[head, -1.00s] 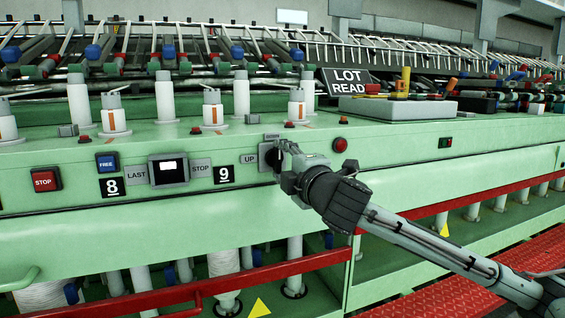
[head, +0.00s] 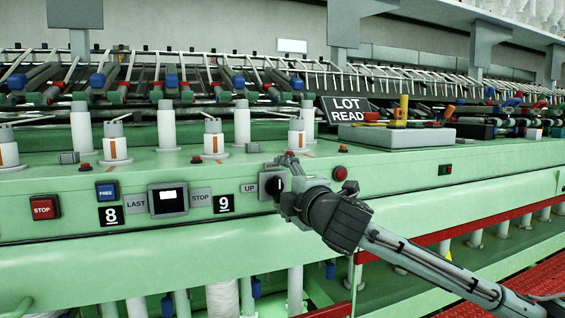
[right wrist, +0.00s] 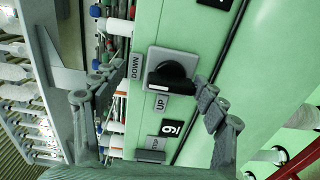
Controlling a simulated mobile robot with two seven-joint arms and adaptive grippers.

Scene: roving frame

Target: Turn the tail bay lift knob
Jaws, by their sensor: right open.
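The lift knob is a black rotary knob (right wrist: 172,76) on a grey square plate (right wrist: 153,60); in the head view its plate (head: 266,181) is on the green front panel, partly hidden by my gripper. The DOWN label (right wrist: 134,66) and UP label (right wrist: 161,103) sit beside the plate; UP also shows in the head view (head: 248,189). My right gripper (head: 287,178) is in front of the knob. In the right wrist view the gripper (right wrist: 156,88) is open, with its fingers apart on either side of the knob. No contact with the knob is clear. My left gripper is not in view.
A red button (head: 340,173) is just right of the gripper. White posts (head: 242,122) stand on the ledge above. A red rail (head: 430,240) runs lower right.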

